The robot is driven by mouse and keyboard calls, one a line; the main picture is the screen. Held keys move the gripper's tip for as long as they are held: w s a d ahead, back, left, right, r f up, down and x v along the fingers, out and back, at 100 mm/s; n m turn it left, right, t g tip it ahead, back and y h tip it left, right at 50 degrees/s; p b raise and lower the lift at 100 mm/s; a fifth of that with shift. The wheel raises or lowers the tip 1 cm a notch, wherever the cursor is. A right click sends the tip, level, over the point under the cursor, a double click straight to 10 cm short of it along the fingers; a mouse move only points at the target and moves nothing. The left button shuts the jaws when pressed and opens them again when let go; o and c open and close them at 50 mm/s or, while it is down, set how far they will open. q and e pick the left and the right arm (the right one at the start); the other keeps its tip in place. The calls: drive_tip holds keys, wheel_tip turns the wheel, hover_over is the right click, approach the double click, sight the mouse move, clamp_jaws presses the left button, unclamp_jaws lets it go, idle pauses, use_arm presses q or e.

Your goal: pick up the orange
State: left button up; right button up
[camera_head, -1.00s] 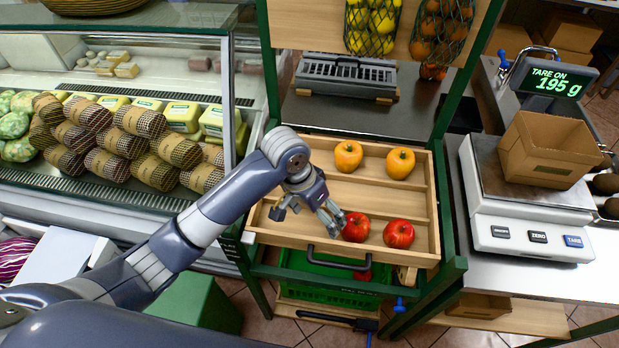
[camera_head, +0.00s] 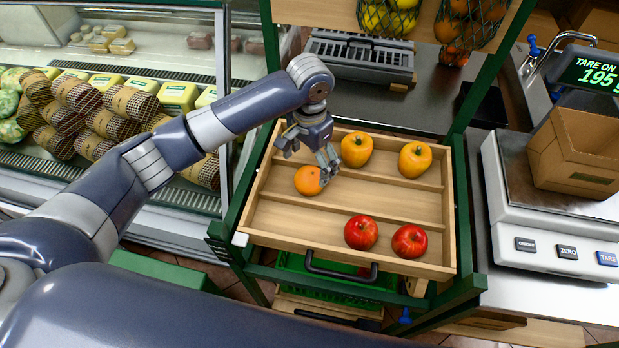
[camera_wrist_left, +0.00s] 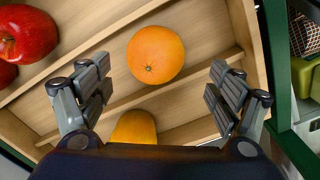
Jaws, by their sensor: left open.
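The right gripper is not in view.
Two red apples (camera_head: 361,232) (camera_head: 409,241) lie in the front row. Wooden dividers separate the rows. A scale (camera_head: 555,235) with a cardboard box (camera_head: 580,150) stands right.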

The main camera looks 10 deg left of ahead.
sight(311, 172)
use_arm(q)
drive_tip(key=f, duration=0.3)
drive_tip(key=shift+s+d+f+p, duration=0.25)
drive_tip(key=shift+s+f+p, duration=0.05)
drive_tip(key=shift+p, duration=0.1)
drive_tip(key=shift+w+f, duration=0.1)
drive_tip(key=shift+f, duration=0.55)
drive_tip(key=shift+c, duration=1.1)
drive_tip(key=c, duration=1)
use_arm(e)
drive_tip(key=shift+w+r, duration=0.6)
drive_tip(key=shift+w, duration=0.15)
